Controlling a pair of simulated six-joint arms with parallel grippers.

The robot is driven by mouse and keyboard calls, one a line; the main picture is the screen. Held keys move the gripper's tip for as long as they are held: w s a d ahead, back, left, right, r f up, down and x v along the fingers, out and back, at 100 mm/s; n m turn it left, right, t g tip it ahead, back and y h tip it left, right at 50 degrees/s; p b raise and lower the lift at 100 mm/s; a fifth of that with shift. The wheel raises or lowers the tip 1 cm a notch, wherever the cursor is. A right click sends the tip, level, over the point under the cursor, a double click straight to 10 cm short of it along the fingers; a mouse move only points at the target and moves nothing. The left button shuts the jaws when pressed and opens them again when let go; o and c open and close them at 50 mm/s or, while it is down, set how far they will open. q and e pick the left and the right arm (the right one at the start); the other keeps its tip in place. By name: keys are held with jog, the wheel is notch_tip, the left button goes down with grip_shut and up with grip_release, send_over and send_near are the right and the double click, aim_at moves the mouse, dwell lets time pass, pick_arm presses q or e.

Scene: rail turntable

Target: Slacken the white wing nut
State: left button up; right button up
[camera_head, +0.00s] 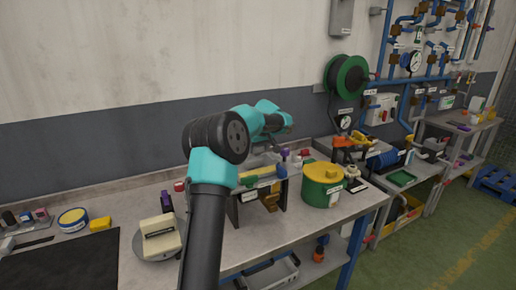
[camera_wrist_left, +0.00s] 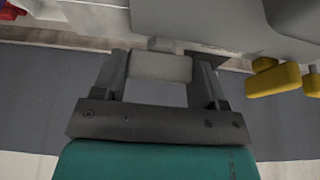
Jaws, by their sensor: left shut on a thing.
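My left arm rises through the middle of the head view and bends over the bench toward the back. My left gripper (camera_head: 279,134) is small there and partly hidden by its own wrist. In the left wrist view its two grey fingers are closed on the sides of a pale, off-white block, which looks like the white wing nut (camera_wrist_left: 160,67). A short grey stub shows just beyond the block. I cannot make out the wing nut in the head view. My right gripper is not in view.
A green pot with a yellow lid (camera_head: 322,184) stands right of my arm. A cream block on a round plate (camera_head: 158,253) lies to the left. Yellow parts (camera_wrist_left: 275,78) and a large grey body (camera_wrist_left: 225,22) are close to the gripper. A green hose reel (camera_head: 348,77) hangs behind.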

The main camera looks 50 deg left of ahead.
pick_arm(q)
jog(key=o, duration=0.7)
jog(key=shift+c, duration=0.2)
jog(key=shift+r, duration=0.1)
jog(key=v, duration=1.7)
jog(key=shift+d, duration=0.15)
jog(key=shift+s, duration=0.1)
